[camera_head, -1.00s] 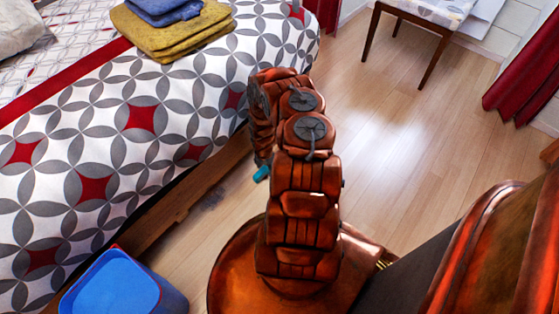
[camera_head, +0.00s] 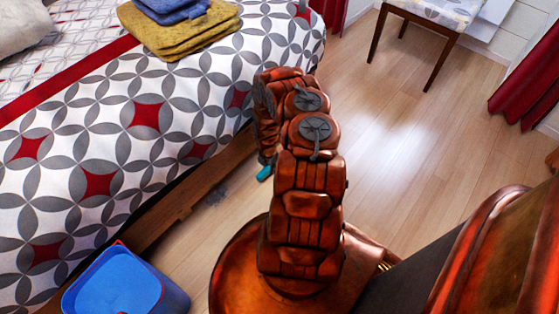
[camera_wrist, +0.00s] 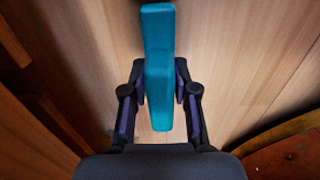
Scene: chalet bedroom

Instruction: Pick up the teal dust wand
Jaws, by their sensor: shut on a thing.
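The teal dust wand (camera_wrist: 159,70) is a long teal bar in the middle of the wrist view, running from the top edge region down between my fingers. My gripper (camera_wrist: 160,85) is shut on it, with a dark finger against each side. In the head view a small teal end of the wand (camera_head: 264,173) shows below my arm, beside the bed. The rest of the wand and my gripper are hidden behind my arm there. The wood floor lies beneath the wand; I cannot tell how far below.
The bed (camera_head: 120,125) with a patterned cover stands at the left, with folded yellow and blue cloths (camera_head: 185,30) on it. A blue bin (camera_head: 118,283) is at the bottom left. A chair (camera_head: 425,35) stands at the back right by a red curtain (camera_head: 525,85). The floor between is clear.

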